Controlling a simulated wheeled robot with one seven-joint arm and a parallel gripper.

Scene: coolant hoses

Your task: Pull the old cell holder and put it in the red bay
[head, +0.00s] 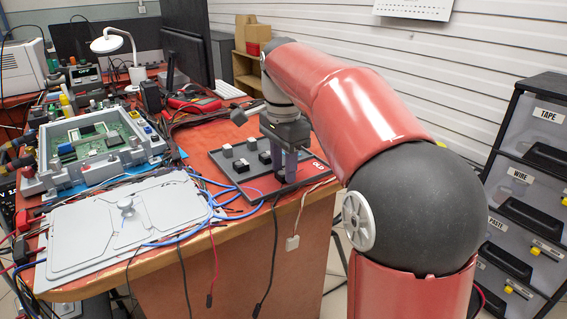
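My gripper (286,160) points down over the right part of a dark tray (222,186) near the front edge of the red-topped bench. Its fingertips are small and dark here, with a purplish patch between or on them. I cannot tell whether they are open or shut on something. Several small dark blocks with pale tops, one of them a block (241,165) near the tray's middle, stand left of my gripper. A small red mark (318,165) is at the tray's right end. I cannot single out the old cell holder or a red bay for certain.
A grey housing with a green circuit board (98,138) sits at the left. A light grey cover plate (160,206) lies in front of it. Blue, red and black cables (214,205) run between plate and tray and hang over the edge. Labelled drawers (530,150) stand at right.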

